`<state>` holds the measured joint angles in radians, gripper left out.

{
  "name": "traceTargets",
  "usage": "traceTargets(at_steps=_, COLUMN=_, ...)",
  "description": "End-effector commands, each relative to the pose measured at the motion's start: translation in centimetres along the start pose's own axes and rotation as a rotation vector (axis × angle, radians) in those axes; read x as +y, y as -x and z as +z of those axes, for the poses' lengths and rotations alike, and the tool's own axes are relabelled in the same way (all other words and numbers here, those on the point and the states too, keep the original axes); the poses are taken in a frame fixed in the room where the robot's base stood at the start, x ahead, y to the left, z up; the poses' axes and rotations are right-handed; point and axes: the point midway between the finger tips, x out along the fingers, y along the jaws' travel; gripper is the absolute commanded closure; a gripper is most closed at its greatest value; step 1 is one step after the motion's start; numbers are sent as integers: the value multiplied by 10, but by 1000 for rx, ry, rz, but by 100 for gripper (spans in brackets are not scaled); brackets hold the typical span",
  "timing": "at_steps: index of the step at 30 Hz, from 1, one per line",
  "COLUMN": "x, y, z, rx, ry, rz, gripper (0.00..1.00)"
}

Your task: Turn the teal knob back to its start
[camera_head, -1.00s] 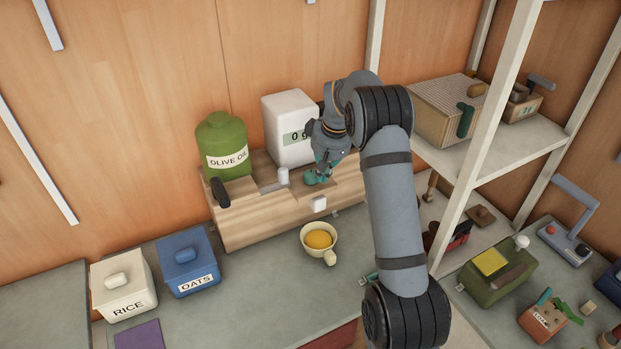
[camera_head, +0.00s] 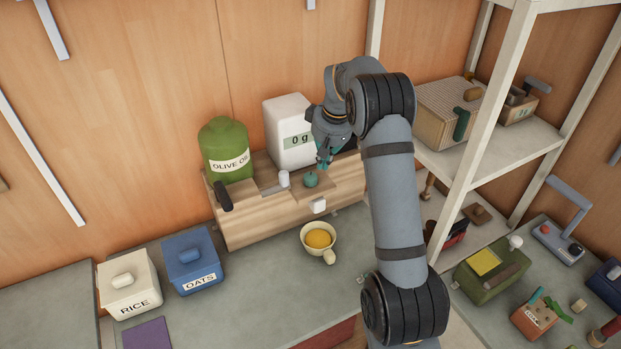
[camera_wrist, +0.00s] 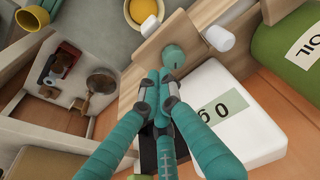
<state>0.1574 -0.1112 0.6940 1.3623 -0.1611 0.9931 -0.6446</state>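The teal knob (camera_head: 310,179) is a small round knob on the wooden dispenser block (camera_head: 245,225), just right of a small white cylinder. In the wrist view the teal knob (camera_wrist: 173,57) lies just beyond my fingertips, with a small dark mark on its face. My gripper (camera_head: 324,163) is above and slightly right of the knob in the head view, apart from it. In the wrist view the teal fingers of my gripper (camera_wrist: 157,76) come together at the tips with nothing between them.
A white scale (camera_head: 290,117) reading 0 g and a green olive oil jar (camera_head: 222,142) stand behind the knob. A cream cup (camera_head: 327,252) with yellow contents sits below in front. Rice (camera_head: 128,285) and oats (camera_head: 190,255) boxes stand left; a shelf post (camera_head: 482,130) rises right.

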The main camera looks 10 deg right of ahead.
Motion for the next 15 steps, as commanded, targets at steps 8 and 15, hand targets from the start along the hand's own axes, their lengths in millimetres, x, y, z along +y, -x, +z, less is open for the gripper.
traceTargets(at_steps=8, x=-30, y=8, z=-4, rx=0, ry=1, rz=-1, gripper=100)
traceTargets(at_steps=15, x=-31, y=-5, z=0, rx=0, ry=0, rz=0, gripper=100)
